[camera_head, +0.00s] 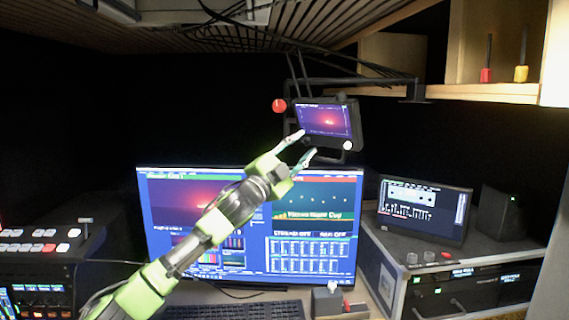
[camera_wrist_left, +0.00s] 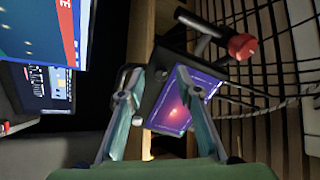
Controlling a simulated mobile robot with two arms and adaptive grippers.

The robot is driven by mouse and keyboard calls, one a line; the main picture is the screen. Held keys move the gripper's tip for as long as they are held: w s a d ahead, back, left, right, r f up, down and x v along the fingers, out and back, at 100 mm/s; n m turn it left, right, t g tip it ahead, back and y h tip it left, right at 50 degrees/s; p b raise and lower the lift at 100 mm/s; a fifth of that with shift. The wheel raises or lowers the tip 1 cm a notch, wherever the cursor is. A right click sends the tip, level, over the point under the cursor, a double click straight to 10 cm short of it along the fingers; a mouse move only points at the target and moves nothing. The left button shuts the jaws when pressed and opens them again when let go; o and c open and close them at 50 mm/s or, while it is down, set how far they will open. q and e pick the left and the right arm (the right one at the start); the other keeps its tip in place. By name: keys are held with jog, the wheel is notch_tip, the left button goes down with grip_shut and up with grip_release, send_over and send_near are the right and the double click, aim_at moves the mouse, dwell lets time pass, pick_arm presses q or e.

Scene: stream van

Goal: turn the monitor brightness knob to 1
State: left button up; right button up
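A small monitor (camera_head: 325,120) with a red and purple picture hangs from a dark arm above the large screen. A round white knob (camera_head: 348,146) sits at its lower right corner; its markings are too small to read. A red knob (camera_head: 279,105) is at the left of the mount. My left gripper (camera_head: 306,145) is open and empty, just in front of the monitor's lower left. In the left wrist view, the monitor (camera_wrist_left: 178,108) shows between and behind the open fingers (camera_wrist_left: 157,80), and the red knob (camera_wrist_left: 242,46) is right of them. My right gripper is not in view.
A large screen (camera_head: 180,250) stands below my left arm. A laptop-like display (camera_head: 423,210) sits on a rack case (camera_head: 385,262) at right. A control panel (camera_head: 45,245) is at left. Cables and the dark mounting arm (camera_head: 370,82) run close around the small monitor.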

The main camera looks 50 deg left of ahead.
pick_arm(q)
jog(key=v, duration=1.1)
jog(key=shift+s, duration=0.1)
dwell(0.5)
